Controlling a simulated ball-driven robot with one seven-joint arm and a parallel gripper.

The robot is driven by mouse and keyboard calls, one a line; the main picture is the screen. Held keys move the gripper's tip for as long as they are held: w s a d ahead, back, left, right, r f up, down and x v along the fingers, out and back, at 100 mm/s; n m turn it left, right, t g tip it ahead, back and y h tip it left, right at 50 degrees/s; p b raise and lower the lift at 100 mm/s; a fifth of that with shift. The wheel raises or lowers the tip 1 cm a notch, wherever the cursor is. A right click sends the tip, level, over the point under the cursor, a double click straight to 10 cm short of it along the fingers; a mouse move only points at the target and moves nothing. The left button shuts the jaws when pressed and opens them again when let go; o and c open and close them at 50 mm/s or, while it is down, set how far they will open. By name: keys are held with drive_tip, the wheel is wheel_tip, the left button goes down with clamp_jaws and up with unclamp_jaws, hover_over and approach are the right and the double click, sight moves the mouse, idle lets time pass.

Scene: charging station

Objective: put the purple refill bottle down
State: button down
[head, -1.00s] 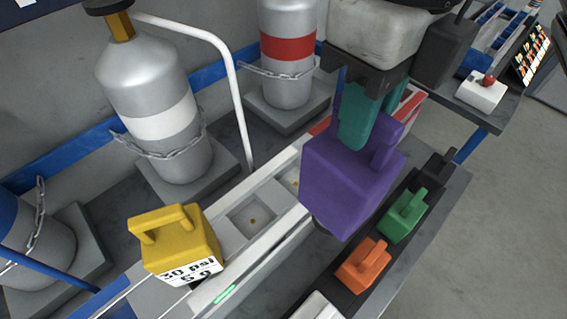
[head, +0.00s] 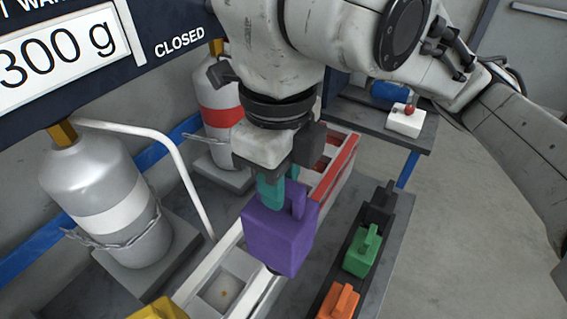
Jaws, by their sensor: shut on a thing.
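The purple refill bottle (head: 279,238) is a boxy jug with a handle on top, in the middle of the head view. My gripper (head: 277,186) is above it, its teal fingers shut on the bottle's top by the handle. The bottle looks upright. It hangs over or beside the white-framed row of square bays, and I cannot tell whether its base touches anything. One empty grey bay (head: 222,292) shows just below and left of the bottle.
A dark rack at the right holds a green bottle (head: 363,251) and an orange bottle (head: 340,302). A yellow bottle (head: 158,309) is at the bottom left. Chained silver cylinders (head: 107,200) and a white bent pipe (head: 163,151) stand at the left. A red-edged tray (head: 340,165) lies behind the bottle.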

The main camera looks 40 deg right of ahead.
drive_tip(key=shift+w+p, duration=0.2)
drive_tip(key=shift+p, duration=0.5)
drive_tip(key=shift+w+f, duration=0.25)
drive_tip(key=w, duration=0.1)
drive_tip(key=w+f, duration=0.1)
drive_tip(key=w, duration=0.1)
drive_tip(key=shift+w+d+f, duration=0.25)
drive_tip(key=shift+w+f, duration=0.1)
drive_tip(key=shift+w, duration=0.05)
drive_tip(key=w+f, duration=0.5)
drive_tip(key=f, duration=0.4)
drive_tip(key=shift+d, duration=0.35)
